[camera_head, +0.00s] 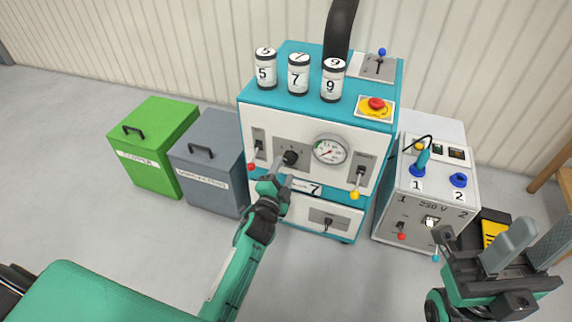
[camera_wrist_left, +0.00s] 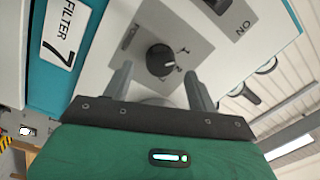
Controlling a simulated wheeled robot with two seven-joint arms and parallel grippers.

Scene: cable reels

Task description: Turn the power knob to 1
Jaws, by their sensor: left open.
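The black power knob (camera_head: 290,157) sits on a grey plate on the front of the teal and white machine (camera_head: 345,118). In the left wrist view the knob (camera_wrist_left: 160,60) shows whole, with small printed marks to its right; its pale pointer line seems to face the lower mark, but it is small. My left gripper (camera_head: 279,172) is open just in front of the plate. In the left wrist view its fingers (camera_wrist_left: 158,86) stand apart, one to each side below the knob, with nothing between them; contact cannot be told. My right gripper (camera_head: 530,246) is open and empty at the right.
A gauge (camera_head: 330,149) and levers flank the knob. Numbered canisters (camera_head: 299,74) and a red emergency button (camera_head: 376,104) are on top. Green (camera_head: 153,145) and grey (camera_head: 212,160) bins stand left. A 230 V cabinet (camera_head: 428,190) stands right. The floor at left is clear.

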